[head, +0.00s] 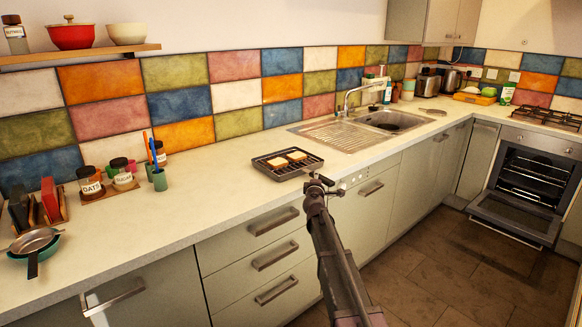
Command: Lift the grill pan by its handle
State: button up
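The grill pan (262,164) is a dark, square, ridged pan flat on the pale worktop, left of the sink. My gripper (322,181) is at the pan's front right corner, by the worktop's front edge. It is small and dark here, and I cannot tell whether its fingers are open or shut, or whether they touch the pan. The pan's handle is not clearly seen; my gripper and arm cover that area.
A sink with a drainer (340,134) is right of the pan. The oven door (515,215) hangs open at right. The worktop before the jars is clear.

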grip_shut()
jog(key=shift+r, duration=0.1)
jog(key=shift+r+p, duration=1.65)
jog(key=shift+p, duration=0.15)
jog(key=s+d+r+p, duration=0.1)
jog(key=s+d, duration=0.2)
jog(key=s, duration=1.2)
jog(key=shift+s+r, duration=0.25)
jog(key=shift+s, duration=0.1)
